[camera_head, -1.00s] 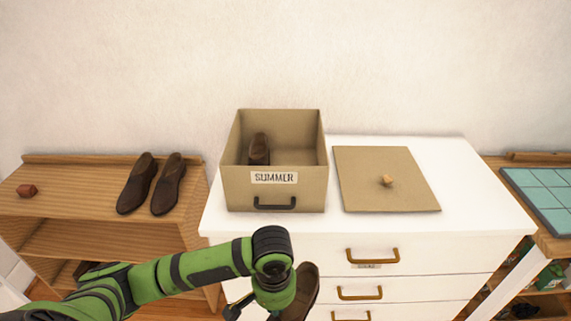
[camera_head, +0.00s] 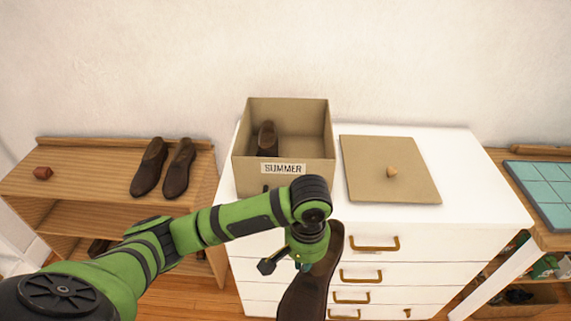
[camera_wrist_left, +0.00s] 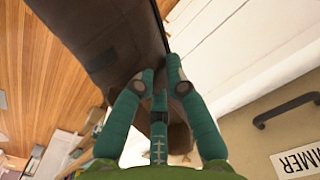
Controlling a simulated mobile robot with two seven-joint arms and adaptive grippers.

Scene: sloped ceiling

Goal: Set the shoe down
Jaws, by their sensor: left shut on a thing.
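My left gripper (camera_head: 300,262) is shut on a dark brown shoe (camera_head: 313,283) and holds it in the air in front of the white drawer unit. In the left wrist view the green fingers (camera_wrist_left: 160,85) close on one end of the shoe (camera_wrist_left: 115,40). An open cardboard box (camera_head: 322,172) labelled SUMMER stands on the white drawer unit (camera_head: 466,190). Another brown shoe (camera_head: 267,138) stands inside the box, at its left. The box front and its handle also show at the right of the left wrist view (camera_wrist_left: 250,135). My right gripper is not in view.
A flat lid (camera_head: 410,178) with a wooden knob lies right of the box. A teal tiled board (camera_head: 545,185) lies at far right.

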